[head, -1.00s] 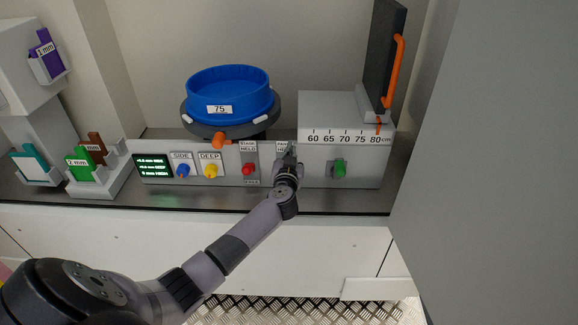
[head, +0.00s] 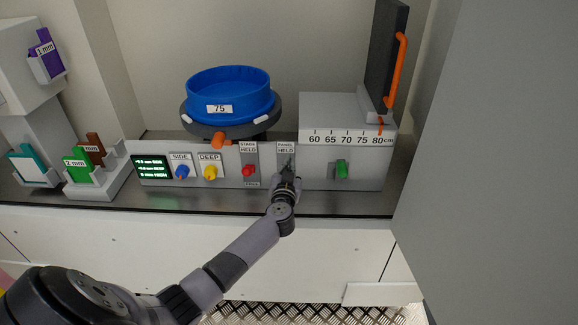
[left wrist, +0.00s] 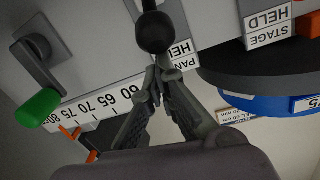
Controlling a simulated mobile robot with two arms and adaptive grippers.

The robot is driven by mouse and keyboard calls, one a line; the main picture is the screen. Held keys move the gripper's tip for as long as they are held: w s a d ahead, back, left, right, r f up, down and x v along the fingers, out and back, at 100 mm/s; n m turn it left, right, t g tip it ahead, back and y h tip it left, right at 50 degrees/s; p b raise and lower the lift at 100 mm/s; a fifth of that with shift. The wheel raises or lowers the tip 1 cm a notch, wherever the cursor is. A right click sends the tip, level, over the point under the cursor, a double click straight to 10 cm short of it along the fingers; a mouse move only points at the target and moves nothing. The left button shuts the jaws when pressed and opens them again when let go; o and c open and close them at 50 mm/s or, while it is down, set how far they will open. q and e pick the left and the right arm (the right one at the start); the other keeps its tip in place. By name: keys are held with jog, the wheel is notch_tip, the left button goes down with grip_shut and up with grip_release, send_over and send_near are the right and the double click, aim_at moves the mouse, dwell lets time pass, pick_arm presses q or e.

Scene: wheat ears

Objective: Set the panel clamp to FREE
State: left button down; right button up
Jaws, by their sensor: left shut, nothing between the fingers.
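The panel clamp plate with its PANEL HELD label (head: 286,148) is on the grey console, between the stage clamp and the scale box. In the left wrist view the label (left wrist: 181,57) is upside down and partly covered. A dark round knob (left wrist: 155,35) on a short stem stands in front of that plate. My left gripper (head: 287,175) is in front of the plate's lower part and hides it in the head view. In the left wrist view its fingers (left wrist: 161,72) come together, empty, close to the knob; I cannot tell whether they touch it. My right gripper is not in view.
The red stage knob (head: 249,170) is left of my gripper, the green handle (head: 341,168) right. The scale box (head: 346,112) carries an upright dark panel (head: 384,55). A blue sieve (head: 228,93) stands behind. A large grey surface (head: 490,180) fills the right side.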

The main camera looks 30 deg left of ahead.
pick_arm(q)
jog(key=shift+s+d+f+b, duration=0.2)
jog(key=shift+f+b, duration=0.15)
jog(key=shift+b, duration=0.15)
